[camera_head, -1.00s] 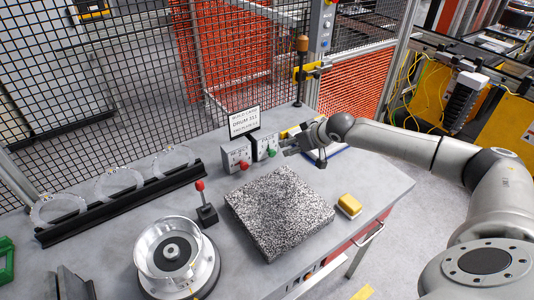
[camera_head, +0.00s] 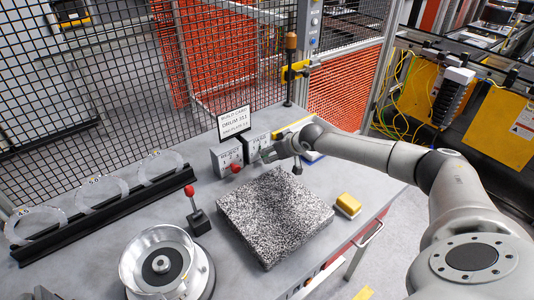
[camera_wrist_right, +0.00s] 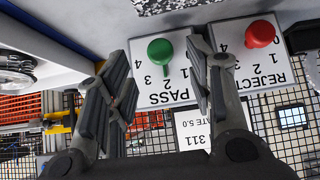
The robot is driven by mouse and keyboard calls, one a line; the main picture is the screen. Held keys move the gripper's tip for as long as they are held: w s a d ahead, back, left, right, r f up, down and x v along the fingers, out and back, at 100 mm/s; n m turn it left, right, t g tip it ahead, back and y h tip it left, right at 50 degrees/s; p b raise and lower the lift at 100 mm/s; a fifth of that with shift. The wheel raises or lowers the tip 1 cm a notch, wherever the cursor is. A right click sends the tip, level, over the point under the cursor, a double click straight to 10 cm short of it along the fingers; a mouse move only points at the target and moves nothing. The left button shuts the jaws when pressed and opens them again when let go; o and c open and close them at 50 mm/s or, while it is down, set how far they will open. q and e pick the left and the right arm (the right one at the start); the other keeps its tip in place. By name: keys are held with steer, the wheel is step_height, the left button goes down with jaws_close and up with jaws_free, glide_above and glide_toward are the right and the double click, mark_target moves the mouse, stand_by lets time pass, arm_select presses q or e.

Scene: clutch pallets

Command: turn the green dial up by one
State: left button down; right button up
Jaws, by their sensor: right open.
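The green dial (camera_wrist_right: 160,50) is on the face of the white PASS box (camera_wrist_right: 163,85), which shows upside down in the right wrist view. Printed numbers sit around the dial; I cannot tell which one it points at. My right gripper (camera_wrist_right: 157,62) is open and empty, with one finger on each side of the dial in this view. I see no clear contact. In the head view, my right gripper (camera_head: 271,153) is in front of the PASS box (camera_head: 257,141) and largely hides the dial. My left gripper is not in view.
The REJECT box (camera_head: 227,156) with its red dial (camera_wrist_right: 260,34) stands close beside the PASS box. A sign (camera_head: 234,122) stands behind them. A speckled block (camera_head: 275,215), a yellow block (camera_head: 348,205) and a red-knobbed lever (camera_head: 198,218) are nearby on the bench.

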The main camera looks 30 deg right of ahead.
mark_target(267, 156)
steer(key=shift+x, duration=2.6)
steer(key=shift+r, duration=0.1)
steer(key=shift+c, duration=0.2)
steer(key=c, duration=1)
steer(key=shift+o, duration=0.2)
steer(key=shift+f+b, duration=0.25)
steer(key=shift+b, duration=0.45)
steer(key=m+y+b, duration=0.1)
steer(key=y+b, duration=0.1)
steer(key=b, duration=0.2)
steer(key=m+y+b, duration=0.1)
steer(key=b, duration=0.4)
steer(key=m+y+b, duration=0.1)
steer(key=y+b, duration=0.1)
steer(key=b, duration=0.2)
steer(key=shift+d+f+y+b, duration=0.2)
steer(key=shift+d+y+b, duration=0.1)
steer(key=shift+d+b, duration=0.1)
steer(key=shift+r+m+y+b, duration=0.15)
steer(key=shift+m+y+b, duration=0.35)
steer(key=shift+b, duration=0.55)
steer(key=shift+y, duration=0.3)
